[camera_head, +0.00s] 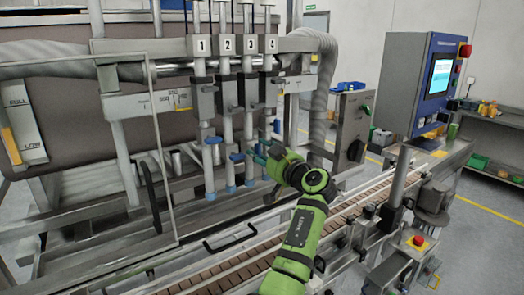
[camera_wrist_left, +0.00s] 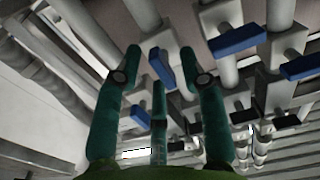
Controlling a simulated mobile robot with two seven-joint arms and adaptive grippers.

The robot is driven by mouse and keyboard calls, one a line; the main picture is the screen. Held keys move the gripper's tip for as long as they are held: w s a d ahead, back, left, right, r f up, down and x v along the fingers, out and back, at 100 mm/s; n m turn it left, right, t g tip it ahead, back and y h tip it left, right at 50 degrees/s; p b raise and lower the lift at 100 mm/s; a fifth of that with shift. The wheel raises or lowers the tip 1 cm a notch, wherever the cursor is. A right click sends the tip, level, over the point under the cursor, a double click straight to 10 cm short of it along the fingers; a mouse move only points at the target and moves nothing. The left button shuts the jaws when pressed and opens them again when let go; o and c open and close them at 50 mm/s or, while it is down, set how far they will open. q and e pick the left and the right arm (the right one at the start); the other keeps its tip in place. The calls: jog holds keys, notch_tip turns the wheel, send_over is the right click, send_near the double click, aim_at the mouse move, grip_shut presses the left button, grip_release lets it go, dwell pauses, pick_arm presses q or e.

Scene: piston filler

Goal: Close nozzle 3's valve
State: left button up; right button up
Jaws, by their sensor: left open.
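Nozzle 3 (camera_head: 249,72) is the third numbered vertical pipe in the head view, with a blue valve handle (camera_head: 250,151) low on it, partly hidden by my gripper. My left gripper (camera_head: 264,146) is open with teal fingers, right beside that handle. In the left wrist view, the open fingers (camera_wrist_left: 165,85) stand around a blue handle (camera_wrist_left: 162,68), which lies between and beyond their tips. I see no clear contact. I cannot tell for sure from the wrist view which nozzle this handle belongs to. My right gripper is not in view.
Neighbouring blue handles are close by, on nozzle 2 (camera_head: 237,157) and nozzle 1 (camera_head: 212,140). Two more blue handles (camera_wrist_left: 237,40) show at the right in the wrist view. A conveyor (camera_head: 240,275) runs below. A grey control box (camera_head: 352,130) stands to the right.

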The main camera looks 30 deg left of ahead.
pick_arm(q)
grip_shut()
jog(key=m+b, duration=0.1)
jog(key=m, duration=1.1)
jog(key=shift+s+m, duration=0.1)
jog(key=shift+m, duration=0.2)
jog(key=m+p, duration=0.1)
jog(key=m, duration=0.2)
jog(key=shift+m+p, duration=0.35)
jog(key=shift+m, duration=0.05)
jog(key=shift+f+m+p, duration=0.15)
jog(key=shift+m+p, duration=0.25)
jog(key=shift+m, duration=0.4)
grip_release()
jog(key=shift+a, duration=0.1)
